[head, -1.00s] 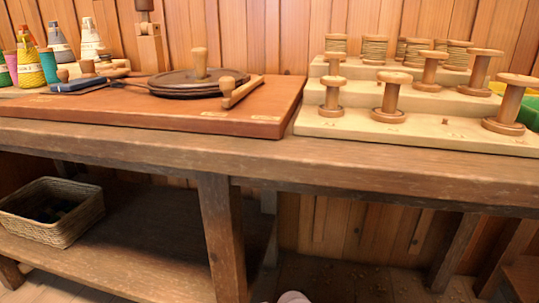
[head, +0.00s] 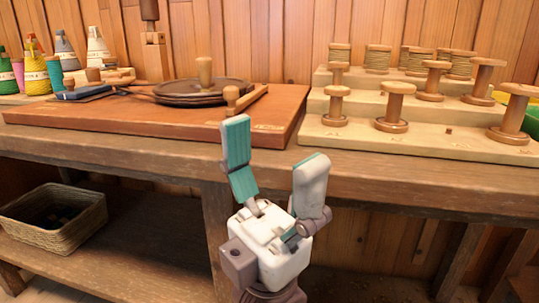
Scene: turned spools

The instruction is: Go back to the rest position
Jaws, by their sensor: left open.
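My left gripper (head: 275,165) is in the lower middle of the head view, in front of the workbench's front edge. Its two fingers, with teal pads, point up and stand wide apart with nothing between them. It touches no spool. My right gripper is out of view. Turned wooden spools stand on a pale stepped rack (head: 365,143) at the right; one spool (head: 393,107) is on the lowest step, and several wound with thread (head: 378,59) are at the back.
A wooden workbench (head: 420,183) spans the view. A reddish board (head: 150,122) on it carries a dark round winder (head: 200,92) with a knob. Thread cones (head: 98,47) stand at the back left. A wicker basket (head: 85,228) sits on the lower shelf.

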